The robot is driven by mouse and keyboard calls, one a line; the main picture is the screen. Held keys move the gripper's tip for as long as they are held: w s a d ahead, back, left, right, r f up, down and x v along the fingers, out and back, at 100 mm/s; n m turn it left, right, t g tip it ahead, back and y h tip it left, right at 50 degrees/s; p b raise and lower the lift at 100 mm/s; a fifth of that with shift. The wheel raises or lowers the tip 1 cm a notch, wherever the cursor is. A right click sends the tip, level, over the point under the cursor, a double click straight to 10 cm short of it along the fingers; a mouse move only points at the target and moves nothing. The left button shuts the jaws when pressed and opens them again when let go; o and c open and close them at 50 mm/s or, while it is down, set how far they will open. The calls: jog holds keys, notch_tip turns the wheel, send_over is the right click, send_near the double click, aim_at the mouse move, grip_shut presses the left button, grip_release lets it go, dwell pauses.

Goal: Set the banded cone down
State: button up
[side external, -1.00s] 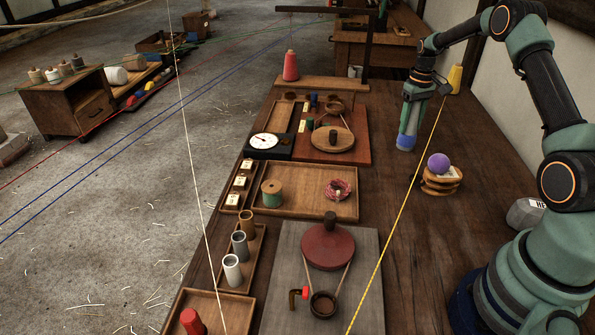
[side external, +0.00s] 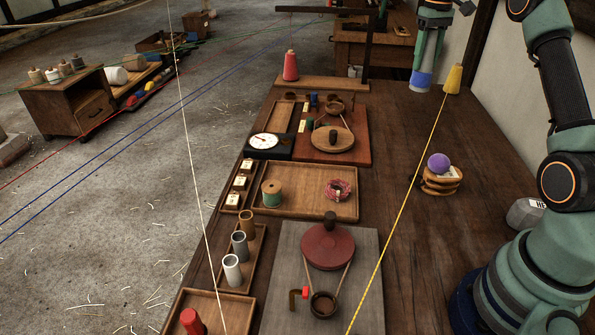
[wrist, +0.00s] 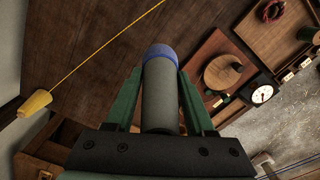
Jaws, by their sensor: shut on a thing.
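The banded cone, grey with a blue band near its low end, is in my gripper (side external: 432,52). Its blue band (side external: 421,80) shows below the fingers in the side view, close to upright, near the far end of the workbench. In the wrist view its grey body (wrist: 160,95) lies between the two green fingers of my gripper (wrist: 160,88), which is shut on it. The blue end (wrist: 160,52) points away from me over dark wood. I cannot tell whether its low end touches the bench; its upper end is hidden by the gripper.
A yellow cone (side external: 453,79) with a yellow line stands just right of the held cone. Bare bench (side external: 405,125) lies between.

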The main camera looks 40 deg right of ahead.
jog(key=shift+a+r, duration=0.1)
jog(key=shift+r, duration=0.25)
jog(key=s+a+n, duration=0.2)
jog(key=s+a, duration=0.1)
jog(key=a, duration=2.2)
jog(key=s+a+f+n, duration=0.1)
jog(key=s+a+f, duration=0.4)
jog(key=s, duration=0.3)
jog(key=shift+a+f, duration=0.3)
jog(key=shift+f, duration=0.6)
jog(key=shift+w, duration=0.1)
